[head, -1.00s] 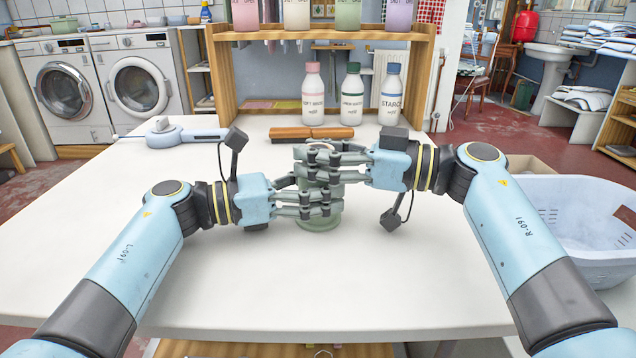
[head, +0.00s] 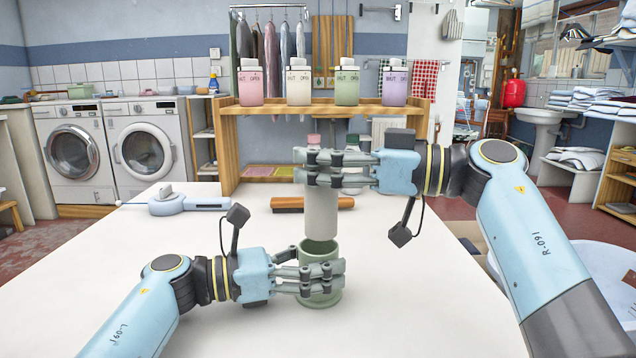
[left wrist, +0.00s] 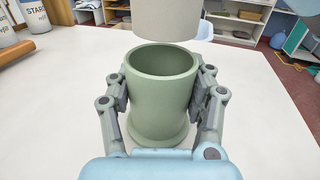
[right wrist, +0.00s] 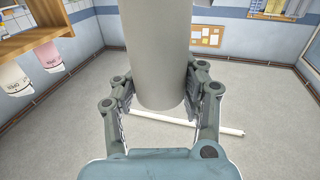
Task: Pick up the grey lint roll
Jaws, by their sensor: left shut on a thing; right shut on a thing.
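The grey lint roll (head: 321,214) is upright in my right gripper (head: 318,168), whose fingers are shut around its upper part. Its lower end hangs just above the open mouth of a green holder (head: 319,298). In the left wrist view the roll (left wrist: 167,16) shows clear of the rim, and the holder (left wrist: 160,110) looks empty inside. My left gripper (head: 322,278) is shut on the holder, which stands upright on the table. The right wrist view shows the roll (right wrist: 158,45) between the fingers (right wrist: 158,95).
A brown brush (head: 300,203) and a blue-grey hand tool (head: 175,203) lie farther back on the white table (head: 120,270). A wooden shelf (head: 330,108) with several coloured containers stands behind. Bottles there are partly hidden by my right gripper.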

